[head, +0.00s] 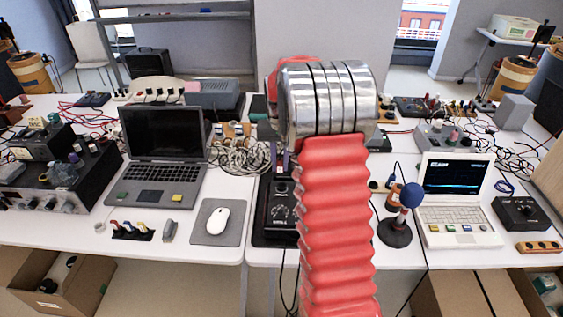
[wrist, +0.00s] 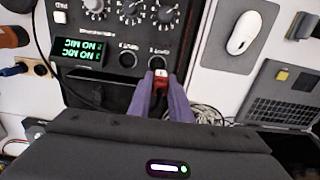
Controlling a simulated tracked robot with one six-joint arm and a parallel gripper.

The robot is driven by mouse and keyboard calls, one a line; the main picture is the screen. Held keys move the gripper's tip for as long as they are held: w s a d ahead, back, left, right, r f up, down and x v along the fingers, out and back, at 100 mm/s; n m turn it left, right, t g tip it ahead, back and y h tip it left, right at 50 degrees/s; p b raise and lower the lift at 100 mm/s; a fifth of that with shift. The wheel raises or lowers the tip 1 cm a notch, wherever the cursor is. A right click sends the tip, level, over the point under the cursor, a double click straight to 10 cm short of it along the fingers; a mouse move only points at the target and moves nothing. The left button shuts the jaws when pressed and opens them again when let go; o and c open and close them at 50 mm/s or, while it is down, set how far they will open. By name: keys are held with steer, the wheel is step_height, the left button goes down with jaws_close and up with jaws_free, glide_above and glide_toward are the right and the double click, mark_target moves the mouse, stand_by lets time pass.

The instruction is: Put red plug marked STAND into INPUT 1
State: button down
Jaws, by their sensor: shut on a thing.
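In the wrist view my gripper (wrist: 163,92) has its two purple fingers shut on a red plug (wrist: 160,82) with a pale front part. Any marking on the plug is too small to read. The plug is in front of a black device (wrist: 180,28) with knobs, close to a round socket (wrist: 158,62) on its panel. I cannot tell whether plug and socket touch. A second round socket (wrist: 128,57) is to its left. The socket labels are not clearly readable. In the head view the black device (head: 274,212) is partly behind my red arm, and the plug is hidden.
A green display (wrist: 82,51) reads NO MIC upside down. A laptop (head: 160,150) and a white mouse (head: 218,217) are to the left. Cables (head: 240,155) lie behind.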

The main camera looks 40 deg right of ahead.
steer(key=shift+d, duration=0.35)
steer(key=shift+f, duration=0.1)
steer(key=shift+a+f, duration=0.1)
steer(key=shift+f, duration=2.95)
steer(key=shift+s+f, duration=0.1)
steer(key=shift+f, duration=0.1)
steer(key=c, duration=1.5)
jaws_free()
steer(key=shift+c, duration=0.2)
steer(key=shift+r, duration=0.1)
